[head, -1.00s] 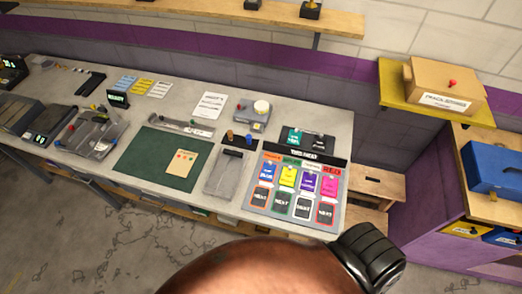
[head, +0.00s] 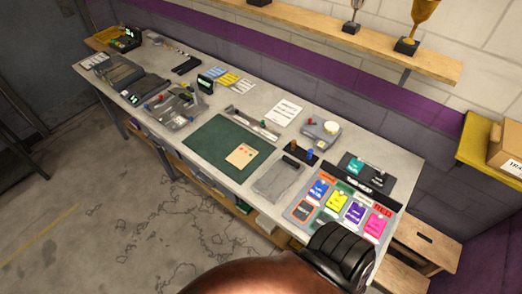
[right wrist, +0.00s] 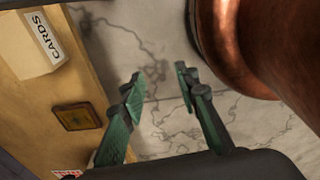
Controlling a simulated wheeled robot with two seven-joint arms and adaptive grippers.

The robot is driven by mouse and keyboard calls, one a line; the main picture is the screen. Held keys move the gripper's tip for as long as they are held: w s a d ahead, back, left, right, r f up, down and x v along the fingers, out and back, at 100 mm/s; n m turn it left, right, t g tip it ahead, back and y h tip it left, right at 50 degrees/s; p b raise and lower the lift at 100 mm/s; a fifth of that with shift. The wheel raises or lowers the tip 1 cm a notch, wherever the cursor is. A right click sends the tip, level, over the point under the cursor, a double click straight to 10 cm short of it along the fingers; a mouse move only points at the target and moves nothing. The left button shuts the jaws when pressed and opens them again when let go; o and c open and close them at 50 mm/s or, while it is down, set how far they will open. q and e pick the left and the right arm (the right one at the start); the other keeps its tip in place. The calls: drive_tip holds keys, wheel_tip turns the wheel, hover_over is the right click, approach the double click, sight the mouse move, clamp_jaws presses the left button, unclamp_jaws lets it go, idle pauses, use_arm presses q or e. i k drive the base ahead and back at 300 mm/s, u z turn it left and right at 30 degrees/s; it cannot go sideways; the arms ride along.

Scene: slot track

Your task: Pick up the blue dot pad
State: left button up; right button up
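A blue card-like pad (head: 319,192) lies on the multicoloured board (head: 386,207) at the right end of the workbench, left of a yellow (head: 336,202), a purple (head: 355,213) and a pink pad (head: 375,225). Its markings are too small to read, so I cannot confirm a dot. My right gripper (right wrist: 158,88) is open and empty in the right wrist view, with green fingers apart above the marbled floor. It is not seen near the pads. My left gripper is in neither view.
A wooden surface (right wrist: 65,85) with a cards box (right wrist: 30,48) is left of my right gripper.

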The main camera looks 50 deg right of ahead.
sight(310, 152)
drive_tip(key=u, duration=0.4)
drive_tip(key=i, duration=1.65)
drive_tip(key=z, duration=2.1)
